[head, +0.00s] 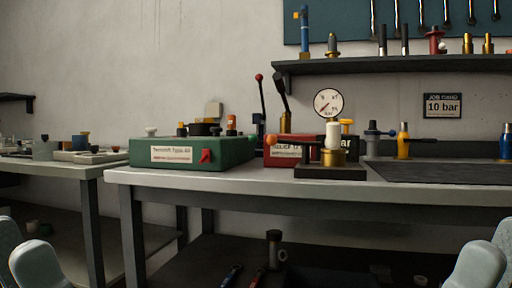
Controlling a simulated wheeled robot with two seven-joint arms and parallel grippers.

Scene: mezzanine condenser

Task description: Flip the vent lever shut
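Nothing in view is readably marked as the vent lever, and I cannot tell which part it is. On the bench, a thin black lever with a red ball top (259,78) stands nearly upright, leaning slightly left. Beside it a thicker black handle (282,91) tilts left above a brass-coloured stem. Only pale rounded parts of my arms show in the two lower corners; neither gripper is in view.
A green case (190,152) with a red switch (206,156) stands on the bench's left end. A red box (283,150) is partly hidden behind the block. A dark mat (440,172) lies at right. A shelf (390,64) with fittings and a "10 bar" card (442,106) are on the wall.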

